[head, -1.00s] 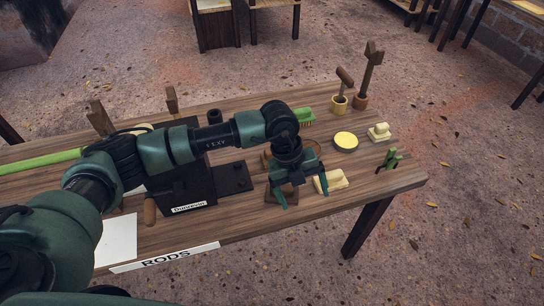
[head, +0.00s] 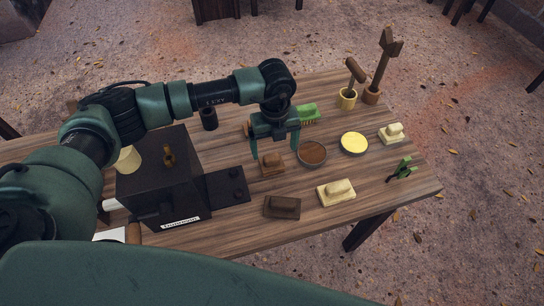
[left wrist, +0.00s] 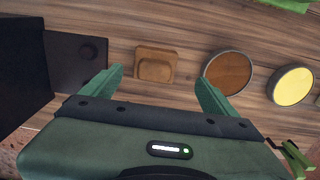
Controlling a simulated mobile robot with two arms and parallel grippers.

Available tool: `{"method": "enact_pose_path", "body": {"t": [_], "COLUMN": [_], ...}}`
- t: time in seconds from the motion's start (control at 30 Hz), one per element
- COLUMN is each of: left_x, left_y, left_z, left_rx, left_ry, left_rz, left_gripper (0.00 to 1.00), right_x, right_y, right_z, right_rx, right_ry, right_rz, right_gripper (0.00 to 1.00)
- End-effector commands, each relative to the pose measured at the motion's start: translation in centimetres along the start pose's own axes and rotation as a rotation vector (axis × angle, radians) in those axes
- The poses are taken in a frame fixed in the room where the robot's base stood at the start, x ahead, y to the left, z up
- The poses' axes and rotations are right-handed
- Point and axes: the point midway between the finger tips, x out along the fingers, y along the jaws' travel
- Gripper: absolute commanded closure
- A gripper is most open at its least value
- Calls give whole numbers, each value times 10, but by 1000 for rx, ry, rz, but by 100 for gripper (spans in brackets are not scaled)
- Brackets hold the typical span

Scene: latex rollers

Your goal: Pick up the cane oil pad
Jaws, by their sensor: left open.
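Several pads with grips lie on the table, with no readable label saying which is the cane oil pad. A tan-brown pad (head: 272,167) lies just below my left gripper (head: 275,152), which is open and empty. In the left wrist view this pad (left wrist: 155,65) sits between and slightly beyond the open fingertips (left wrist: 159,77), apparently untouched. A dark brown pad (head: 282,207) and a cream pad (head: 336,192) lie nearer the front edge. Another cream pad (head: 392,133) is at the right. My right gripper is not in view.
A round tin with brown contents (head: 312,153) stands close right of the tan-brown pad, and a yellow tin (head: 353,143) beyond it. A black box machine (head: 160,180) with a low plate (head: 228,186) is at left. A green brush (head: 308,113) lies behind.

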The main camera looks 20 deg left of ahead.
Motion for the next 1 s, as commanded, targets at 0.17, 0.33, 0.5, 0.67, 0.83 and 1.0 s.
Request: {"method": "enact_pose_path", "body": {"t": [0.17,0.33,0.5,0.67,0.83,1.0], "left_x": [18,45,57,58,58,57], "left_y": [5,8,7,7,7,7], "left_z": [-1,-1,0,0,0,0], "left_rx": [-1,-1,1,1,1,1], "left_ry": [2,2,0,0,0,0], "left_rz": [3,-1,-4,-4,-4,-5], "left_gripper": [11,11,11,11,50,78], "right_x": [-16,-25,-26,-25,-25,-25], "right_y": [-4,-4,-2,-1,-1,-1], "right_z": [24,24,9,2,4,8], "right_rx": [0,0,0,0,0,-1], "right_ry": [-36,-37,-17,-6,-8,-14], "right_rz": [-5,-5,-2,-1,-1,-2], "right_gripper": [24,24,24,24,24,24]}}
